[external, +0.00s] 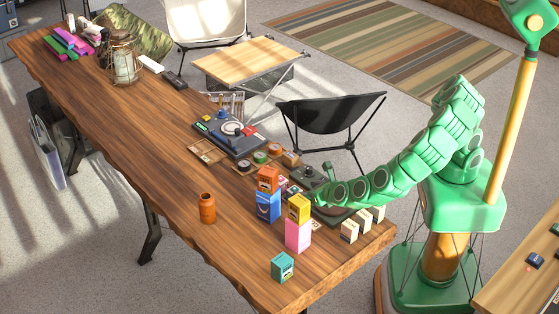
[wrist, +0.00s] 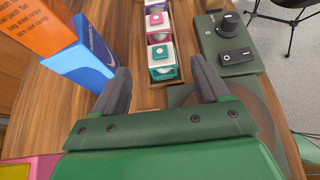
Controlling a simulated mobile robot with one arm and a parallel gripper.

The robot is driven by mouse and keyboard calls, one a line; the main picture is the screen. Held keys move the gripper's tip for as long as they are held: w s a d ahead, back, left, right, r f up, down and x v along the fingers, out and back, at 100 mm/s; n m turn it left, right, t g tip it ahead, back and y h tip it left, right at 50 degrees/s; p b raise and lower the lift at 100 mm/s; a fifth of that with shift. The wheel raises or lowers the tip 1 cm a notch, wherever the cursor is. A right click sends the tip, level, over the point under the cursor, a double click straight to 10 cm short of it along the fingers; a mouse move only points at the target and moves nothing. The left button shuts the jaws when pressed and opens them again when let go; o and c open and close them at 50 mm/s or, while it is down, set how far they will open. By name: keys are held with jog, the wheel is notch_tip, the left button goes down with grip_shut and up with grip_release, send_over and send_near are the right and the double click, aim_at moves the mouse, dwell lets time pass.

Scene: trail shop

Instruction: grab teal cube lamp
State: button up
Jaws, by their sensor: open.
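In the wrist view, a small teal cube (wrist: 164,73) with a pale top and a round teal mark is nearest in a short row. A pink cube (wrist: 158,27) and a purple-edged cube (wrist: 158,5) stand behind it. My gripper (wrist: 160,64) is open, with its dark fingers apart on either side of the view. The teal cube shows between the fingertips, with nothing held. In the external view my gripper (external: 317,197) is low over the table's right part, behind the boxes. These boxes mostly hide the small cubes there.
A blue box (wrist: 90,50) with an orange box (wrist: 38,25) on it stands close left of my gripper. A dark green device (wrist: 228,45) with a knob is at right. A larger teal box (external: 283,267) stands near the wooden table's (external: 150,150) front edge.

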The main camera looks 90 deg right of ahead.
aim_at(295, 190)
jog(key=shift+f, duration=0.55)
jog(key=shift+x, duration=3.75)
jog(key=c, duration=1.1)
